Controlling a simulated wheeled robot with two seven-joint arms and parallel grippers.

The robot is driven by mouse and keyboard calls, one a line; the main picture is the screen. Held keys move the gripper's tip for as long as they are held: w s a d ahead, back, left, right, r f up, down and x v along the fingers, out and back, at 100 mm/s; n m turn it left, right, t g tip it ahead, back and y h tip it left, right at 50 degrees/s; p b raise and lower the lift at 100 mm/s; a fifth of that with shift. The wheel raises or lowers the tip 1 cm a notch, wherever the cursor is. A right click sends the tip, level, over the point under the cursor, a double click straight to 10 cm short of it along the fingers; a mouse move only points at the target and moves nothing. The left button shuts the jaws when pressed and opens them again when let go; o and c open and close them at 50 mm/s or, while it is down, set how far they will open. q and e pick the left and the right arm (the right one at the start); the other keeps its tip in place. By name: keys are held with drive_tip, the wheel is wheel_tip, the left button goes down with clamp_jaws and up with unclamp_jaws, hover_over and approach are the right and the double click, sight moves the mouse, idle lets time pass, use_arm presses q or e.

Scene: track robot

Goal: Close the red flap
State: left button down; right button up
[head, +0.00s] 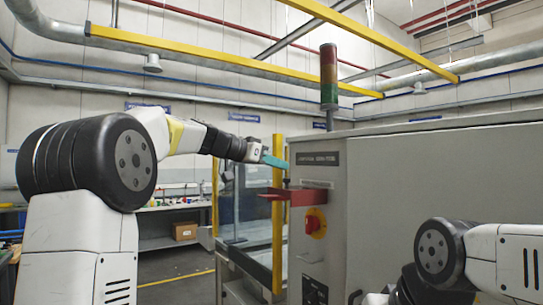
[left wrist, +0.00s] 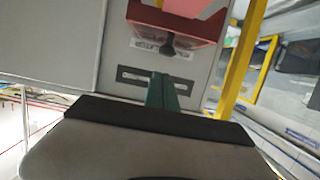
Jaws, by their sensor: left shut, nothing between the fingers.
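The red flap (head: 292,197) sticks out roughly level from the grey machine's front panel, so it stands open. It also shows at the top of the left wrist view (left wrist: 178,24), with a dark round knob-like part beside it. My left gripper (head: 273,161) has teal fingers, shut and empty. It is above the flap, close to the panel, and appears apart from the flap. In the left wrist view the fingers (left wrist: 162,92) point toward the panel near a dark slotted plate. My right arm shows at the lower right, but its gripper is out of view.
The grey machine cabinet (head: 440,195) fills the right side. A red rotary switch on a yellow plate (head: 315,223) sits below the flap. A yellow post (head: 277,240) stands left of the panel. A signal tower (head: 329,78) rises above. A workbench (head: 165,207) is behind.

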use_arm(q)
drive_tip(key=shift+s+f, duration=0.1)
drive_tip(key=shift+f, duration=0.9)
